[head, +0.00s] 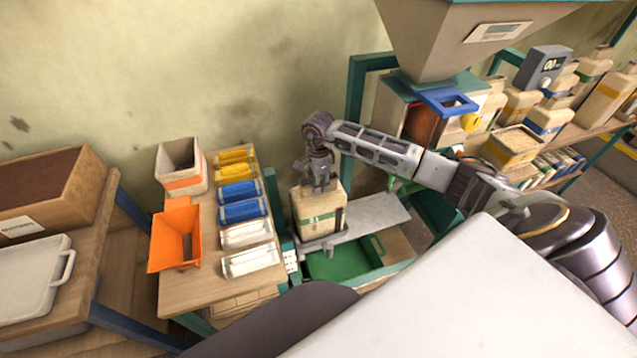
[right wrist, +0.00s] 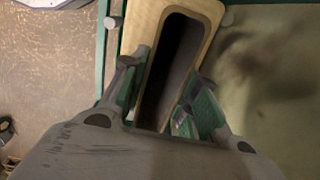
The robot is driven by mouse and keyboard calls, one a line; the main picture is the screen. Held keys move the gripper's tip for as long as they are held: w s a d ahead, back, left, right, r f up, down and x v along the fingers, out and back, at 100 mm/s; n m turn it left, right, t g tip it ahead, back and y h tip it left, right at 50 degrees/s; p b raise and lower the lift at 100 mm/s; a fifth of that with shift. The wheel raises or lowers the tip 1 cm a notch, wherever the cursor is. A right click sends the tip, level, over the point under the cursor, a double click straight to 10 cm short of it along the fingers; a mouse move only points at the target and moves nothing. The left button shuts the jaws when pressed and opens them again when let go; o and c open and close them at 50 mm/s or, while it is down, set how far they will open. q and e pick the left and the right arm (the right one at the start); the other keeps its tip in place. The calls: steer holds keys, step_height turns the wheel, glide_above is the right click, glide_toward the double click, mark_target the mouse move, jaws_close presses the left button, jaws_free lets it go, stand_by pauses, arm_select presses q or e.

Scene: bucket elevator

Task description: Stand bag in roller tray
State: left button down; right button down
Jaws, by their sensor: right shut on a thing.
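A tan paper bag (head: 320,223) with a green label stands upright below my right gripper (head: 320,186) in the head view. The gripper comes down from above and is shut on the bag's upper part. In the right wrist view the bag's open mouth (right wrist: 172,75) lies between the two fingers (right wrist: 165,105), with a dark inside. The bag is over a small grey plate (head: 325,240) beside a grey shelf (head: 375,214); I cannot tell whether its base touches the plate. I cannot tell for sure which surface is the roller tray. My left gripper is not in view.
A green bin (head: 345,264) sits below the shelf. The hopper (head: 460,35) hangs above right. Filled shelves stand far right.

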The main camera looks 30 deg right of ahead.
steer(key=c, duration=1)
jaws_free()
steer(key=shift+r, duration=0.6)
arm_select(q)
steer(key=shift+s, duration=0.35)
arm_select(e)
step_height(320, 180, up, 11)
steer(key=shift+f, duration=0.15)
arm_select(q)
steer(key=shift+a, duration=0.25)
